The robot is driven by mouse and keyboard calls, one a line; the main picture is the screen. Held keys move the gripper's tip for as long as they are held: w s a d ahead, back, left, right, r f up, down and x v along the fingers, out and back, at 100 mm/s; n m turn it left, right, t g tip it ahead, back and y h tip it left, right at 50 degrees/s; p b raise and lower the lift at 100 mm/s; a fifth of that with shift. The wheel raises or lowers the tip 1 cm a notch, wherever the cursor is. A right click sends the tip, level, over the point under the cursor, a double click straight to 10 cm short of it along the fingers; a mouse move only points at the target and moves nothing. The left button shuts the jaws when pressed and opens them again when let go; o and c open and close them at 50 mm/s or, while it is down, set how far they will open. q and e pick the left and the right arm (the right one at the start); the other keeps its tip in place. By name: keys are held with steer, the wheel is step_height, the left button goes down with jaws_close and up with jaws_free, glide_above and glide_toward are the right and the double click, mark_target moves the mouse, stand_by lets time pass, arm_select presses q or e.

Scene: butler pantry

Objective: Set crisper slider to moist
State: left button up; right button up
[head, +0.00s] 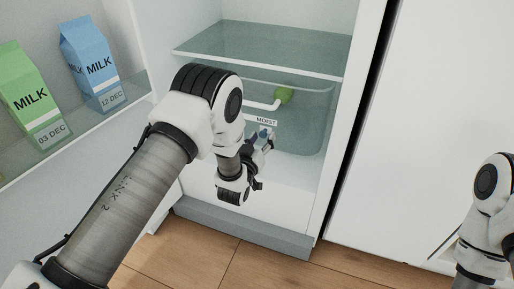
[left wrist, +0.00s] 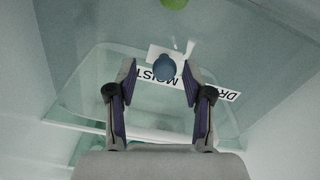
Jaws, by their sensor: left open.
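The crisper drawer (head: 305,135) is a clear bin under a glass shelf in the open fridge. Its slider has a round blue knob (left wrist: 164,67) on a white plate. A white label reading MOIST (head: 266,121) shows above my left gripper (head: 266,140). In the left wrist view, the knob is between the open fingertips of my left gripper (left wrist: 161,82), near the word MOIST. A DRY label (left wrist: 228,94) lies to the right, partly behind a finger. I cannot tell whether the fingers touch the knob. My right gripper is not clearly seen.
A green round fruit (head: 284,95) is in the drawer area. A green milk carton (head: 30,95) and a blue milk carton (head: 92,65) stand on the door shelf at left. The fridge side wall (head: 345,130) is close on the right. Wooden floor (head: 210,255) lies below.

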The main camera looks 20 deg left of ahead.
arm_select(q)
steer(key=s, duration=1.1)
steer(key=shift+a, duration=0.15)
steer(key=s+a+f+g+y+p, duration=0.1)
steer(key=s+a+f+g+p, duration=0.1)
steer(key=s+f+g, duration=0.45)
steer(key=s+a+f+g+p, duration=0.2)
steer(key=s+a+f+g, duration=0.15)
steer(key=s+f, duration=0.55)
steer(key=s+d+f+m+g, duration=0.15)
steer(key=s+g, duration=0.55)
steer(key=s, duration=0.8)
step_height(320, 180, up, 38)
steer(key=s+g+p, duration=0.1)
steer(key=s+p, duration=0.1)
steer(key=p, duration=3.6)
steer(key=shift+s+m, duration=0.15)
steer(key=shift+m, duration=0.2)
